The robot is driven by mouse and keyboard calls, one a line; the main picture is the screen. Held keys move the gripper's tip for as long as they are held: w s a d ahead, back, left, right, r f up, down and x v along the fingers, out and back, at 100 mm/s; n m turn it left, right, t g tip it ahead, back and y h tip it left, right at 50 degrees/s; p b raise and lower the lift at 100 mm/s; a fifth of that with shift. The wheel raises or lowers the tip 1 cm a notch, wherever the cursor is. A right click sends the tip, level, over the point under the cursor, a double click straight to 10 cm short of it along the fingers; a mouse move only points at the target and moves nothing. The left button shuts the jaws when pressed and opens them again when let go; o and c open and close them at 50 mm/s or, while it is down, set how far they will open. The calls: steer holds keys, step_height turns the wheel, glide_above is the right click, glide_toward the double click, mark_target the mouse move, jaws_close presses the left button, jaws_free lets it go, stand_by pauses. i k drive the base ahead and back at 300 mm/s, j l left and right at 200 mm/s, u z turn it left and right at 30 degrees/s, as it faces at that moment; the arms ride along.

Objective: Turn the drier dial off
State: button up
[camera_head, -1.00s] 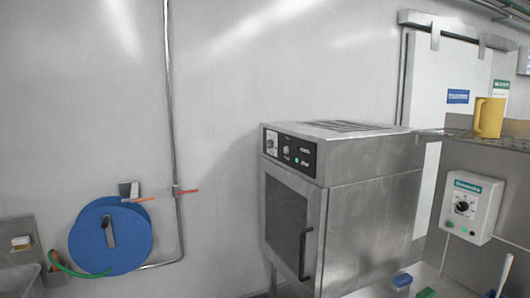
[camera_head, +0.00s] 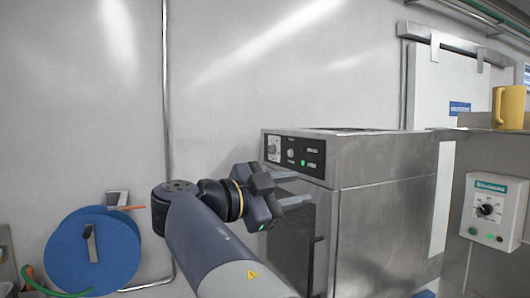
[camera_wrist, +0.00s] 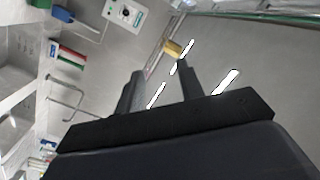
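The drier is a steel cabinet (camera_head: 385,215) with a dark control panel (camera_head: 312,153) on its upper front. The panel carries a dial on a white plate (camera_head: 274,147), a smaller knob (camera_head: 291,154) and a lit green button (camera_head: 303,163). The dial's exact setting is too small to read. My gripper (camera_head: 301,187) is in front of the cabinet, just below the panel, and appears apart from the dial. Its fingers also show in the wrist view (camera_wrist: 160,80), spread with nothing between them. My gripper hides part of the cabinet's door.
A white control box (camera_head: 494,209) with a black dial is mounted at the right. A yellow mug (camera_head: 509,107) stands on the ledge above it. A blue hose reel (camera_head: 70,255) is on the wall at the left. A door handle (camera_head: 313,262) sticks out from the cabinet.

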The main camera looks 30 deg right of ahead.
mark_target(272, 148)
steer(key=i+l+z, duration=0.1)
steer(key=i, duration=0.9)
steer(key=i+l+z, duration=0.1)
steer(key=i, duration=0.9)
